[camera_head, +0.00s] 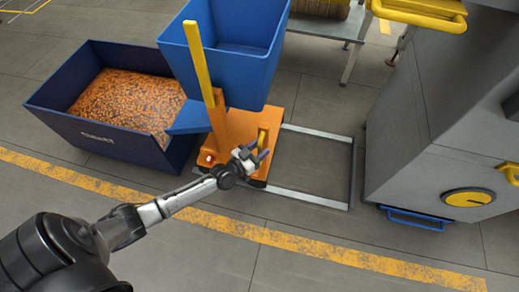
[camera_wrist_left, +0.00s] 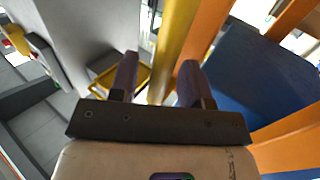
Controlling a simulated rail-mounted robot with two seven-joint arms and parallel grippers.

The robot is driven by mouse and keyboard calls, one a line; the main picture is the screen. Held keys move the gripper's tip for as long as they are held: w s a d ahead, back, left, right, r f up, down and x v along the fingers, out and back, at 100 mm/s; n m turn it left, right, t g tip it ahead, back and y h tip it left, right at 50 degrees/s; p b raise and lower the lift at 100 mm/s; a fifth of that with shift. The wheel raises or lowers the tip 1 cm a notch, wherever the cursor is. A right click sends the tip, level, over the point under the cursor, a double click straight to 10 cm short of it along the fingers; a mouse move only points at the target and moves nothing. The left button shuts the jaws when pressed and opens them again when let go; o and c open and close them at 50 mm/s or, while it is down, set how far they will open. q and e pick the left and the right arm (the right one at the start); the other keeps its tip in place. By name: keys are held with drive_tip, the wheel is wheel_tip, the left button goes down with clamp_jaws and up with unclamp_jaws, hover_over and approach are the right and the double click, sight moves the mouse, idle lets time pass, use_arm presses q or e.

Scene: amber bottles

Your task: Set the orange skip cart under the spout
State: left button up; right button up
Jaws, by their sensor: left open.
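The orange skip cart (camera_head: 232,160) stands in the middle of the head view, with a blue tilted tub (camera_head: 232,65) on top and a tall yellow bar (camera_head: 197,55) at its front. My left gripper (camera_head: 258,155) is at the cart's right side, by a short yellow handle (camera_head: 263,138). In the left wrist view the gripper (camera_wrist_left: 158,80) is open, and a yellow bar (camera_wrist_left: 174,40) shows between its fingers; I cannot tell whether they touch it. I cannot make out the spout for certain. My right gripper is out of view.
A blue bin (camera_head: 100,135) full of orange pieces stands close left of the cart. A metal floor frame (camera_head: 310,197) lies right of it, its inside clear. A large grey machine (camera_head: 440,120) with a yellow dial (camera_head: 467,198) stands further right. A yellow line (camera_head: 300,243) crosses the floor.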

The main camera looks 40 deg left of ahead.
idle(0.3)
use_arm(q)
clamp_jaws()
drive_tip(key=shift+w, duration=0.1)
